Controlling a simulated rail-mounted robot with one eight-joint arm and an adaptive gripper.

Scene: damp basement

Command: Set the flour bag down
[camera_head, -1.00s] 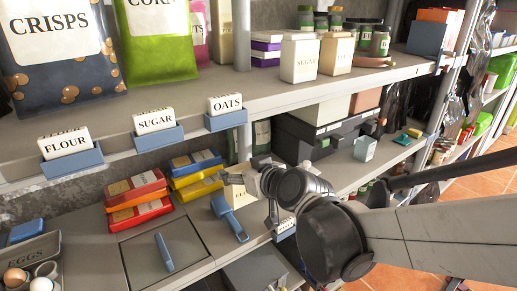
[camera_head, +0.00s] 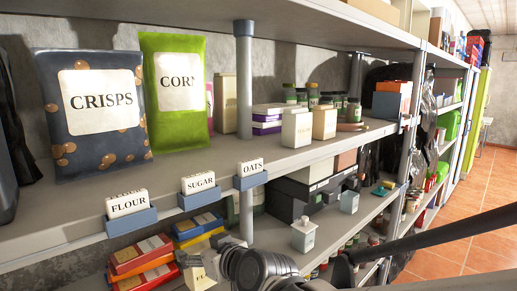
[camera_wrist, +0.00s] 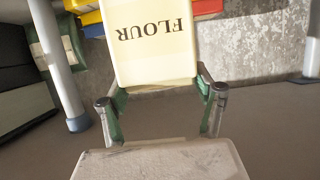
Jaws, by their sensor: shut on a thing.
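The flour bag (camera_wrist: 153,30) is a cream, box-shaped pack with dark FLOUR lettering, upside down in the wrist view. My gripper (camera_wrist: 162,100) is shut on its near end, with one green-padded finger at each side. In the head view the bag (camera_head: 199,277) is low in the frame, partly hidden by my gripper (camera_head: 205,264) and cut off by the bottom edge. It is by the lower shelf, near the red and yellow packs. I cannot tell whether its base touches a surface. A FLOUR card in a blue holder (camera_head: 131,212) is on the upper shelf's front edge.
Stacked red and orange packs (camera_head: 142,260) lie left of the bag. A grey post (camera_wrist: 55,65) stands left in the wrist view. A pale lidded canister (camera_head: 303,236) stands right of my arm. Grey shelf surface (camera_wrist: 265,110) shows bare right of my gripper.

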